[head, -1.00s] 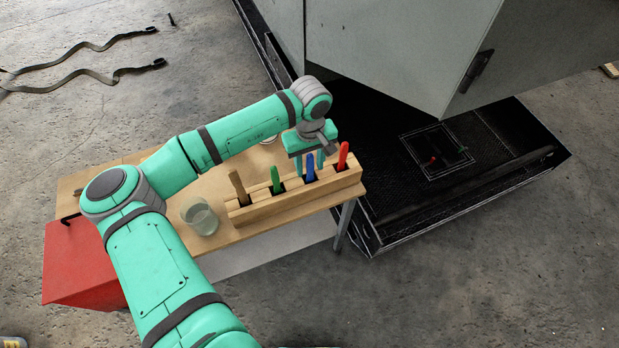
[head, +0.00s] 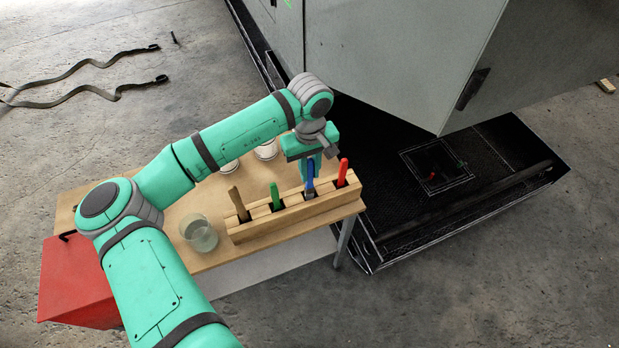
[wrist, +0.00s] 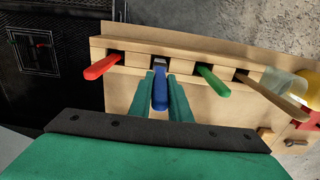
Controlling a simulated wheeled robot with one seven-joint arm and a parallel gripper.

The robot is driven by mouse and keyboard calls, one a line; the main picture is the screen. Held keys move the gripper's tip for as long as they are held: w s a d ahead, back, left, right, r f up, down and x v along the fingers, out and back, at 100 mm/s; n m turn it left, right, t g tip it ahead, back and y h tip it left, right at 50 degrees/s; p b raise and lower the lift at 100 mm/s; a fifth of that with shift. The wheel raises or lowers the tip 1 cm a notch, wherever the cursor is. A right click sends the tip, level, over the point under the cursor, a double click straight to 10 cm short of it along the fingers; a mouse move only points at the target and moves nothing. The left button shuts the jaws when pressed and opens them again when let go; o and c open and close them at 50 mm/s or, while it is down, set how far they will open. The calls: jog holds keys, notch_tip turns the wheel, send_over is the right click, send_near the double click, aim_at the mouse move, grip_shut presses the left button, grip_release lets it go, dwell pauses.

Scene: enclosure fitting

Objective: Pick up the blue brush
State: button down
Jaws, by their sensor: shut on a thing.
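The blue brush (head: 310,180) stands in a slot of the wooden rack (head: 290,220), and only its handle clearly shows. My gripper (head: 311,172) is over the rack, shut on the blue brush's handle. In the wrist view, the blue brush (wrist: 160,92) lies between the two green fingers of my gripper (wrist: 160,88), with its end close to the rack (wrist: 180,50). Whether its lower end is still inside the slot is hard to tell.
A red handle (head: 343,172) stands right of the blue brush; a green handle (head: 275,196) and a brown wooden handle (head: 237,202) stand left. A glass jar (head: 200,234) is left of the rack. A grey cabinet (head: 400,60) rises behind.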

notch_tip(320, 180, up, 13)
jog(key=shift+f, duration=0.1)
dwell(1.9)
